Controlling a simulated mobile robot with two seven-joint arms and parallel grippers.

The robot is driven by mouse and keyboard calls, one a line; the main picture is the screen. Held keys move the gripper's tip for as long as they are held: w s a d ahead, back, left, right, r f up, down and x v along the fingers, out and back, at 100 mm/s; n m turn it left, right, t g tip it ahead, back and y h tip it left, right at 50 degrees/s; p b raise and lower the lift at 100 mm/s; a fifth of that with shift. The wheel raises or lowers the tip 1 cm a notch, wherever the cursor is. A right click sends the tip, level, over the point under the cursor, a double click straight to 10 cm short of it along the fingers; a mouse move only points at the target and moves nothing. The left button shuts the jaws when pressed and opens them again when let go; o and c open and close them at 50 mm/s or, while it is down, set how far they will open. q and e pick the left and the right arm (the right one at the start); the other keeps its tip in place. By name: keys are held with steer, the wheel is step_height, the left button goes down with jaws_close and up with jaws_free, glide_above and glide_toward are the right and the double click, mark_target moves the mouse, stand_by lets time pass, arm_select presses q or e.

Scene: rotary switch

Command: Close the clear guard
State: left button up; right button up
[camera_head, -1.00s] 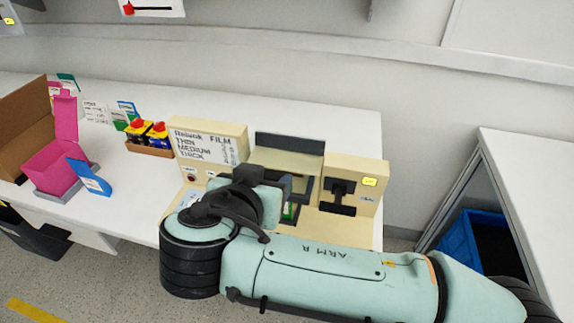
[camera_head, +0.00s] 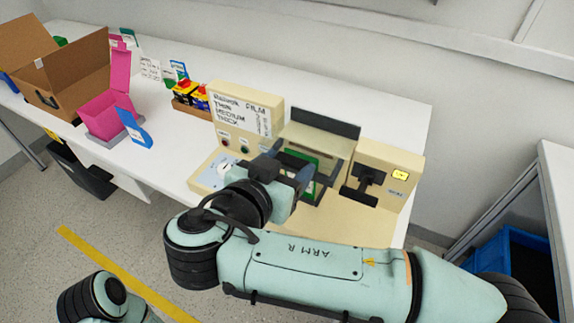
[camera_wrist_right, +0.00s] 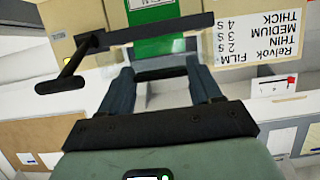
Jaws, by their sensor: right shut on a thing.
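The beige sealing machine (camera_head: 341,219) stands on the white table, with a dark opening and a green piece (camera_head: 325,164) at its middle. My right gripper (camera_wrist_right: 160,76) reaches the front of this opening; the wrist hides much of it in the head view. In the right wrist view, a short dark bar (camera_wrist_right: 161,73) spans between the two fingers, which are shut on it. It looks like the handle of the clear guard. The clear panel itself is hard to make out, so its angle cannot be told. My left gripper is out of view.
A dark lever (camera_head: 368,178) stands on the machine's right block. A film-setting sign (camera_head: 240,118) and a dial (camera_head: 224,169) are on its left. A pink box (camera_head: 104,117), a cardboard box (camera_head: 75,78) and a small tray of packets (camera_head: 190,101) stand further left.

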steer(key=shift+w+d, duration=0.1)
steer(key=o, duration=1.5)
arm_select(q)
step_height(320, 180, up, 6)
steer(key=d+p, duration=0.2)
steer(key=p, duration=0.2)
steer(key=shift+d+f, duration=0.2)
arm_select(e)
steer(key=v, duration=1.3)
steer(key=shift+r, duration=0.1)
